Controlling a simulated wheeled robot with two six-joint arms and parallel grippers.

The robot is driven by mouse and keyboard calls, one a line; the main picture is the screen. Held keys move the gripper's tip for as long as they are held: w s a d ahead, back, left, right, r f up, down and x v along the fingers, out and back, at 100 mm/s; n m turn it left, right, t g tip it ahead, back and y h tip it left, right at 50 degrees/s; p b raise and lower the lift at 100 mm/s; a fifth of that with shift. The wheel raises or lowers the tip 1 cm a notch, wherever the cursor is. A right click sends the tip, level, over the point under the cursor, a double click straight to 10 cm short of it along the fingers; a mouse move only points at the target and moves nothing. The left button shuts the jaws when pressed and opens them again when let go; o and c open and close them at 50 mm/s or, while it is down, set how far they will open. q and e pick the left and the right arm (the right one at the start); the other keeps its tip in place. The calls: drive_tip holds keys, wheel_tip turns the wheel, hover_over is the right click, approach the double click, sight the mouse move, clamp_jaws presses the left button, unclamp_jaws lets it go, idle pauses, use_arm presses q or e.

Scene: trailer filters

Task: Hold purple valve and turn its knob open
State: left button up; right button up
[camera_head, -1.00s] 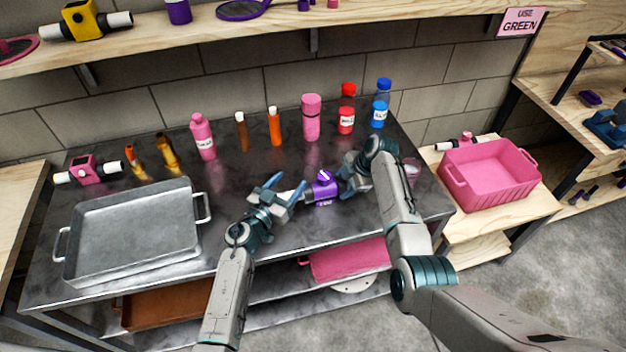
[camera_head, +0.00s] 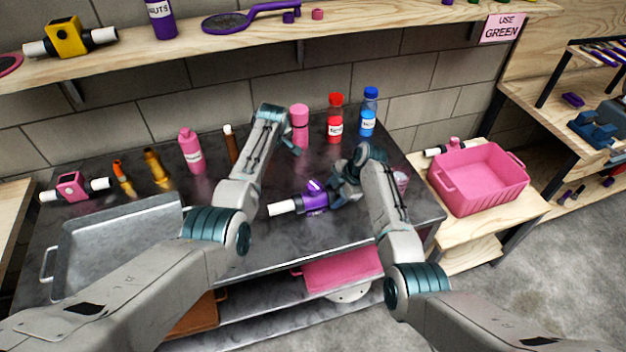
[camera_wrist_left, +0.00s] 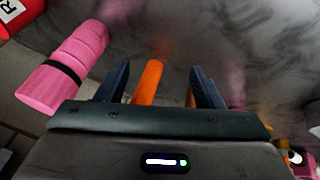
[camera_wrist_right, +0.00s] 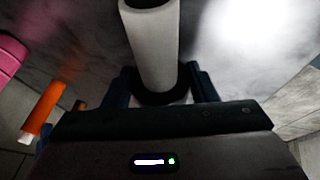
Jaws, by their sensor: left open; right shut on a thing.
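The purple valve (camera_head: 315,201) is near the middle of the metal table in the head view, its white pipe end (camera_head: 282,208) pointing left and its purple knob (camera_head: 314,185) on top. My right gripper (camera_head: 341,188) is shut on the valve's right end. In the right wrist view a white pipe with a dark ring (camera_wrist_right: 155,50) runs out from between the fingers (camera_wrist_right: 160,85). My left gripper (camera_head: 292,147) is open at the back of the table, away from the valve.
A pink bottle (camera_head: 299,128) stands close to my left gripper. Red (camera_head: 335,120) and blue (camera_head: 368,112) bottles stand behind. A metal tray (camera_head: 120,240) lies left, partly behind my left arm. A pink bin (camera_head: 482,180) is on the right bench. The table before the valve is clear.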

use_arm(q)
drive_tip(key=s+d+r+m+g+h, duration=0.1)
drive_tip(key=s+d+r+g+h, duration=0.15)
drive_tip(key=d+r+g, duration=0.2)
drive_tip(key=m+g, duration=0.2)
drive_tip(key=g, duration=0.2)
approach(314, 185)
wheel_tip(314, 185, up, 3)
drive_tip(key=w+a, duration=0.1)
drive_tip(key=shift+h, duration=0.35)
drive_tip(key=x, duration=1.1)
drive_tip(key=shift+f, duration=0.45)
drive_tip(key=c, duration=1)
